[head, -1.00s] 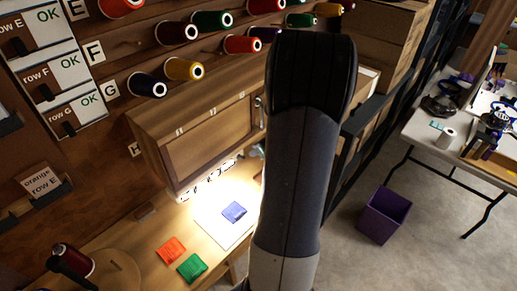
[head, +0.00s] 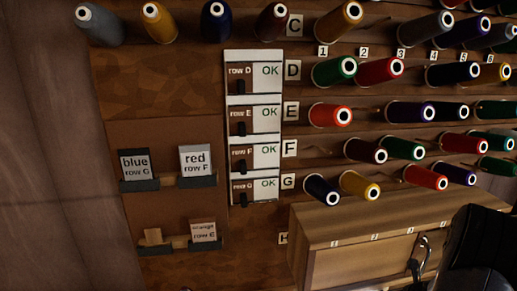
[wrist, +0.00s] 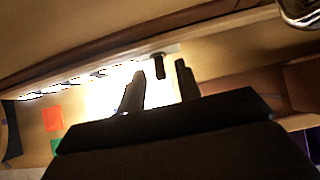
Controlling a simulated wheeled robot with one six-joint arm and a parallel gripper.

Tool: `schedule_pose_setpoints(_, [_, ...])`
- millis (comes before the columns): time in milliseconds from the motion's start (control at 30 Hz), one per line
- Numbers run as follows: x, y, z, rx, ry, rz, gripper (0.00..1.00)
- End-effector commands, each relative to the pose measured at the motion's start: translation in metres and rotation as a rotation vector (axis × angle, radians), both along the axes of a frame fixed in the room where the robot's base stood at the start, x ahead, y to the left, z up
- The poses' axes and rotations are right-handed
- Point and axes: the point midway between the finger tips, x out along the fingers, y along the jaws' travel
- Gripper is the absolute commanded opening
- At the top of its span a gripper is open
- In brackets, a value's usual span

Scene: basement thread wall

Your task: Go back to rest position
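My gripper (wrist: 158,88) shows in the wrist view as two dark fingers standing apart, with no held object seen between them. It is in front of a brightly lit white patch (wrist: 100,92) under a wooden cabinet. A small dark peg-like piece (wrist: 159,66) shows beyond the gap; I cannot tell what it is. In the head view only a dark part of my arm shows at the lower right, and the gripper is out of frame.
An orange-red square (wrist: 52,118) and a green square (wrist: 55,145) lie left of my gripper. A wooden cabinet (head: 355,262) sits below the thread spools (head: 360,185). Row switches D to G (head: 252,128) read OK. Cards (head: 195,160) hang left.

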Motion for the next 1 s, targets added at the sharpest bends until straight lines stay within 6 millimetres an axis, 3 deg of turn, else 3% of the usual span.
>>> schedule_pose_setpoints(567, [0.001, 0.000, 0.000, 0.001, -0.008, 0.000, 0.33])
schedule_pose_setpoints(767, [-0.009, -0.002, 0.013, -0.002, -0.002, -0.002, 0.33])
schedule_pose_setpoints(1000, [-0.034, -0.004, 0.043, -0.003, -0.003, -0.002, 0.33])
